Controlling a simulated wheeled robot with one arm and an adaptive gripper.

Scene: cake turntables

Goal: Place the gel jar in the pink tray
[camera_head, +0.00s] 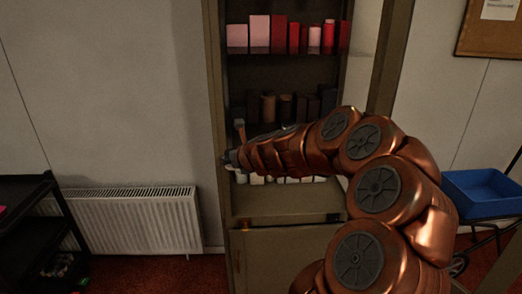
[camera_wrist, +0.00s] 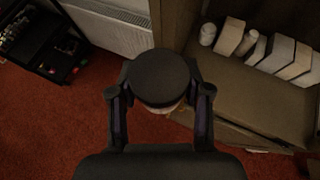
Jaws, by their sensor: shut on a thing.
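My gripper (camera_wrist: 160,92) is shut on a round jar with a wide dark lid (camera_wrist: 160,76), seen from above in the wrist view. A sliver of its paler body shows below the lid; I take it to be the gel jar. In the head view my gripper (camera_head: 232,157) is in front of the cabinet's left edge, and the jar is hard to make out there. A small pink patch (camera_head: 3,210) on the black cart at the left edge may be the pink tray; most of it is cut off.
The cabinet (camera_head: 275,203) holds red and pink boxes above, dark items in the middle and white items low down. The black cart (camera_head: 25,187) stands left, beside a white radiator (camera_head: 135,220). A blue bin (camera_head: 482,193) is at right. Red floor lies open between cart and cabinet.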

